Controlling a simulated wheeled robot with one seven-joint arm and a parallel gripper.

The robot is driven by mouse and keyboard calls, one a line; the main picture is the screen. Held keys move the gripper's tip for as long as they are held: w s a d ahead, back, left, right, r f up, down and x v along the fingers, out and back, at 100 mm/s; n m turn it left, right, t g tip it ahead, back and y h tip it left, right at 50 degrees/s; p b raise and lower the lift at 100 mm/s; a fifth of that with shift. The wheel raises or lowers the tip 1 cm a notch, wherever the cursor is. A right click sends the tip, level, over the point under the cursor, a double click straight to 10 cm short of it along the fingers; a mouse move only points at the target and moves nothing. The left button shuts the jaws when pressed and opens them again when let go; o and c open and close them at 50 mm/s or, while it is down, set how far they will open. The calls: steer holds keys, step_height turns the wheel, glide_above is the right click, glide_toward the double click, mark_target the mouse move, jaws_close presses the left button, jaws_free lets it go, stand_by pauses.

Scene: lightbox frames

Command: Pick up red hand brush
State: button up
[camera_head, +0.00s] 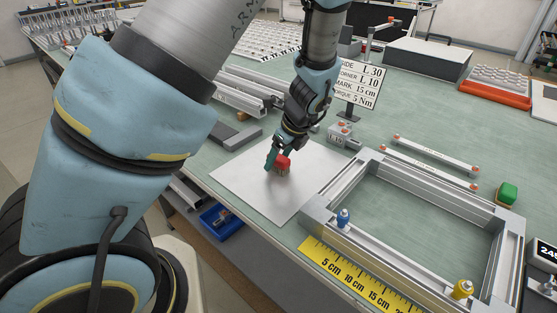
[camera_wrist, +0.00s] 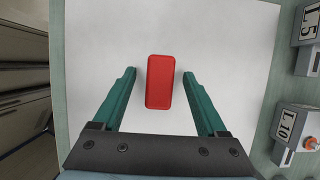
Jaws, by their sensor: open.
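The red hand brush (camera_head: 283,162) lies on a white sheet (camera_head: 240,182) near the table's front edge. In the wrist view the brush (camera_wrist: 160,82) shows from above as a red rounded block, upright in the picture. My gripper (camera_wrist: 160,75) is open, with one green finger on each side of the brush and a gap on both sides. In the head view my gripper (camera_head: 276,158) is at the brush, and its fingers partly hide it. Whether the fingertips are at the brush's height cannot be told.
An aluminium frame (camera_head: 372,154) lies right of the sheet, with a yellow ruler (camera_head: 355,275) along its near side. Small grey blocks (camera_head: 340,134) and a sign (camera_head: 358,84) stand behind. A green-topped brush-like block (camera_head: 507,194) sits at the right. The sheet around the brush is clear.

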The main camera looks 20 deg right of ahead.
steer(key=shift+w+f, duration=0.1)
steer(key=shift+f, duration=0.05)
jaws_close()
stand_by(0.5)
